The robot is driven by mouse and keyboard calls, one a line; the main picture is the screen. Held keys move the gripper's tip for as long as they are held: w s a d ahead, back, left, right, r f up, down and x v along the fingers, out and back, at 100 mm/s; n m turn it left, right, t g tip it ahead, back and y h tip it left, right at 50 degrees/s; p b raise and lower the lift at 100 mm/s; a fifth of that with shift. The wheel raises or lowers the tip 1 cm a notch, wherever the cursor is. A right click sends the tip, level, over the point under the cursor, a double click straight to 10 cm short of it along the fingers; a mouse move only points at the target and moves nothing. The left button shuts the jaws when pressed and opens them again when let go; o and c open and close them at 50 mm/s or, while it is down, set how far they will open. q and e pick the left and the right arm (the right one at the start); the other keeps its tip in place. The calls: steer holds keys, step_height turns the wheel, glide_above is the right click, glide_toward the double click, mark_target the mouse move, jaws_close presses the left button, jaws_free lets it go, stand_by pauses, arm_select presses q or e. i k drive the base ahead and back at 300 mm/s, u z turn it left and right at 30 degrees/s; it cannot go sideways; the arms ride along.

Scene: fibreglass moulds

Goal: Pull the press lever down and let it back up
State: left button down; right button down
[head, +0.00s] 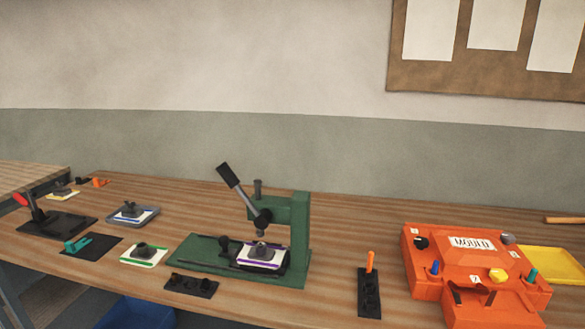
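The press is a green frame (300,232) with a green base, standing on the bench in the middle of the head view. Its lever (241,190) has a dark grip and tilts up to the left from a black hub on the press head. Below the press head, a white plate with a purple edge (262,257) carries a dark grey part on the base. Neither of my grippers is in the head view, and nothing touches the lever.
An orange mould box (470,262) and a yellow tray (555,262) stand at right. A black holder with an orange-handled tool (369,290) sits between press and box. At left are a red-handled black fixture (55,222), a grey tray (133,215) and a green-edged plate (144,256).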

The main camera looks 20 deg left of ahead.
mark_target(263, 218)
steer(key=z, duration=0.05)
steer(key=i, duration=0.85)
steer(key=u, duration=0.5)
